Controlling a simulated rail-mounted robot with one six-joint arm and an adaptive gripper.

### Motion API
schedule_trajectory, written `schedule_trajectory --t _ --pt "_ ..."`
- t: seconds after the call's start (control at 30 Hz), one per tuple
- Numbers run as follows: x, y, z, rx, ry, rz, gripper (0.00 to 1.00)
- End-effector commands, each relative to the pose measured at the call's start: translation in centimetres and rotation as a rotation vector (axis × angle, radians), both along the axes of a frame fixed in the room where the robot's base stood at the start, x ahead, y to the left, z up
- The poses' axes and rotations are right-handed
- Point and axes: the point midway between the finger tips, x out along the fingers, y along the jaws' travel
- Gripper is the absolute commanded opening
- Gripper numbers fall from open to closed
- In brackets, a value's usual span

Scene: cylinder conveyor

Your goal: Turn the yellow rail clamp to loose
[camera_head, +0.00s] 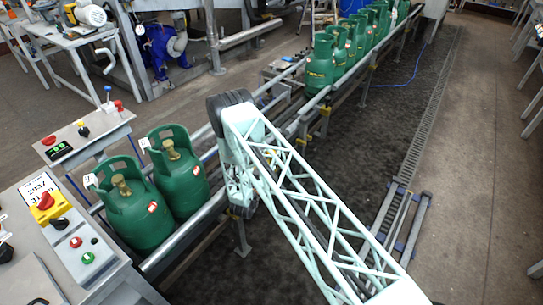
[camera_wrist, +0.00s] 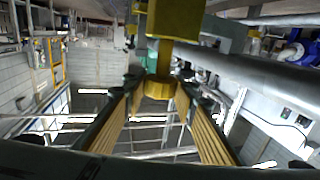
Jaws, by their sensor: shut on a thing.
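The yellow rail clamp (camera_wrist: 180,20) shows at the top centre of the wrist view. It has a block-shaped body, a narrower stem below it and a rounded yellow knob at the lower end. My gripper (camera_wrist: 159,90) is shut on this knob, with one ribbed yellow-padded finger on each side. The clamp's mounting is cut off by the top of the wrist view. In the camera_head view my pale green lattice arm reaches down to the conveyor rail, and my gripper and the held clamp are hidden there.
Green gas cylinders (camera_head: 179,170) stand on the conveyor left of my arm, and several more line its far end. A grey rail (camera_wrist: 262,75) runs right of the clamp in the wrist view. A control panel (camera_head: 75,235) stands at lower left. The right-hand floor is mostly open.

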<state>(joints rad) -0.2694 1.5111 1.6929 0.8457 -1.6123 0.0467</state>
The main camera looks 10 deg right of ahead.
Motion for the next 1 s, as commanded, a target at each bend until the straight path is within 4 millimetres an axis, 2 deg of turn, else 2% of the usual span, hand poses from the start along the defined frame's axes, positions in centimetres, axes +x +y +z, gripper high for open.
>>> schedule_trajectory --t 0.5,0.53,0.67,1.0 --pt "-0.02 -0.07 -0.04 0.001 0.001 -0.015 0.15" --pt "-0.02 -0.07 -0.04 0.001 0.001 -0.015 0.27" --pt "-0.01 -0.05 -0.03 0.001 0.001 -0.015 0.39" --pt "0.01 -0.02 0.04 0.000 0.000 -0.014 0.40"
